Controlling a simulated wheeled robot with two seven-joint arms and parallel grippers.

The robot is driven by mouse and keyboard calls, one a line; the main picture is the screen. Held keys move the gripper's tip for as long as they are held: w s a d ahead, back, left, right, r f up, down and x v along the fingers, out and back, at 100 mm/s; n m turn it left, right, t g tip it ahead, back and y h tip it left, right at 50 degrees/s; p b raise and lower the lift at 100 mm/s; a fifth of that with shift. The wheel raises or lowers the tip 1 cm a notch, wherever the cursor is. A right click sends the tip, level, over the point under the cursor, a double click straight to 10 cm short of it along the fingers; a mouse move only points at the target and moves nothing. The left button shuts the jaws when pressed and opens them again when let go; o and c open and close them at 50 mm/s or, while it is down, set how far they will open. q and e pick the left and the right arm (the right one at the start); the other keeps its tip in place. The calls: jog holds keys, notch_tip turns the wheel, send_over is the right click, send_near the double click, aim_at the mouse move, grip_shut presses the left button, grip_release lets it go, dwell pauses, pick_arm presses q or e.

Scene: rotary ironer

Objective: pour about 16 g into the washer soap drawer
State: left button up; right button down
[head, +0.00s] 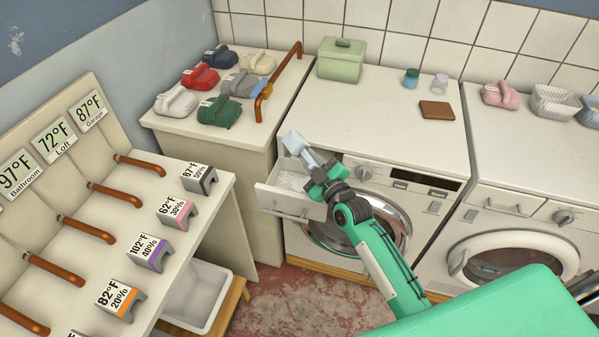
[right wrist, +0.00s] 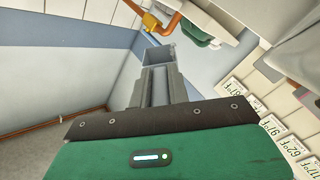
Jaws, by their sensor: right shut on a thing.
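The washer's soap drawer (head: 283,208) is pulled open at the machine's top left, with white, grainy matter (head: 292,181) inside. My right gripper (head: 318,170) is shut on a small pale blue scoop (head: 297,144) and holds it above the drawer's back part, near the washer's front top edge. The scoop looks tilted; its contents are hidden in the head view. In the right wrist view, the scoop (right wrist: 158,55) shows as a grey box-like cup beyond the fingers (right wrist: 154,88); I cannot tell what is in it. My left gripper is not in view.
The washer top (head: 385,120) holds a green lidded box (head: 341,60), two small jars (head: 411,78) and a brown block (head: 437,111). A dryer (head: 520,225) stands at the right.

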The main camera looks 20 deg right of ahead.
dwell(0.5)
jog(key=n, duration=0.2)
jog(key=a+n+b, duration=0.1)
jog(key=n, duration=0.2)
jog(key=shift+s+r, duration=0.1)
jog(key=shift+r, duration=0.05)
jog(key=shift+r+n, duration=0.1)
jog(key=shift+n, duration=0.5)
